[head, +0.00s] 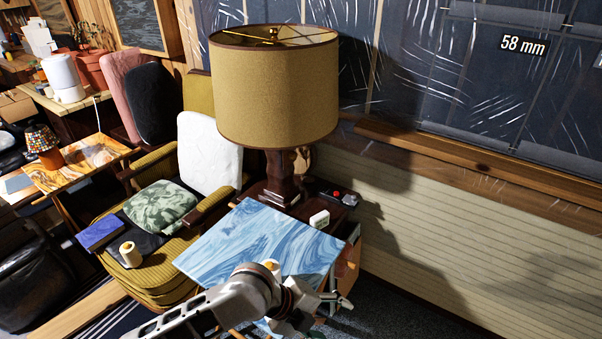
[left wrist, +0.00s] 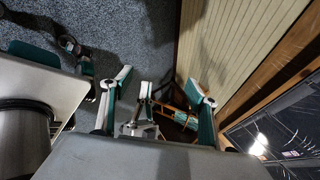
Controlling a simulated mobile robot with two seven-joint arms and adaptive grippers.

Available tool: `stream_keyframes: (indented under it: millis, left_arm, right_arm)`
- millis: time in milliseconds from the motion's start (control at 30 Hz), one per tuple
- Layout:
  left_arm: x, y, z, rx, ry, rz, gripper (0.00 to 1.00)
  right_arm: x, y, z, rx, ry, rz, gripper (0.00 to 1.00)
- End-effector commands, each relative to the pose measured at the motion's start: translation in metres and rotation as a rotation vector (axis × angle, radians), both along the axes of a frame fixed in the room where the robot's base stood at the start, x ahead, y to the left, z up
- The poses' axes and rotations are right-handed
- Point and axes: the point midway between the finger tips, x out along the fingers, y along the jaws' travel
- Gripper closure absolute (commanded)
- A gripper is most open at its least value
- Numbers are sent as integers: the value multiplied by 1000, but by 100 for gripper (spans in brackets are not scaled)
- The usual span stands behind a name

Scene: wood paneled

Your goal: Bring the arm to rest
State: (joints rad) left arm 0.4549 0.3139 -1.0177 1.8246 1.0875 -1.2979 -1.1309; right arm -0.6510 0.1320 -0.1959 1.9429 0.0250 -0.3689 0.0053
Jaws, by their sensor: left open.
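My left arm comes in from the bottom left of the head view and reaches over the front of the blue marbled table (head: 265,240). My left gripper (head: 340,299) is beside the table's lower right edge, with no object seen in it. The left wrist view shows my left gripper (left wrist: 158,88) with its two fingers spread wide and nothing between them up close. Part of the tabletop is hidden behind my arm. My right gripper shows in neither view.
A large lamp (head: 275,95) stands behind the table, near a small white box (head: 319,219). A chair with a green leafy cushion (head: 160,204) is to the left. A striped wall (head: 430,240) bounds the right. Carpet (head: 385,322) lies open at the lower right.

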Motion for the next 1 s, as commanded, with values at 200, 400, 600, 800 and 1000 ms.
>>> stream_keyframes:
  millis: [200,400,600,800,1000]
  left_arm:
    - [10,9,-12,-275,198,493,40]
    - [16,63,-39,-487,345,931,40]
    - [-5,149,-77,-664,433,1336,40]
    - [-47,233,-107,-785,449,1627,40]
    - [-74,273,-116,-834,439,1742,40]
  right_arm:
    - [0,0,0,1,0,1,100]
    - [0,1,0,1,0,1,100]
    - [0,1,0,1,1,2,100]
    - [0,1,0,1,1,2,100]
    - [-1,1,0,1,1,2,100]
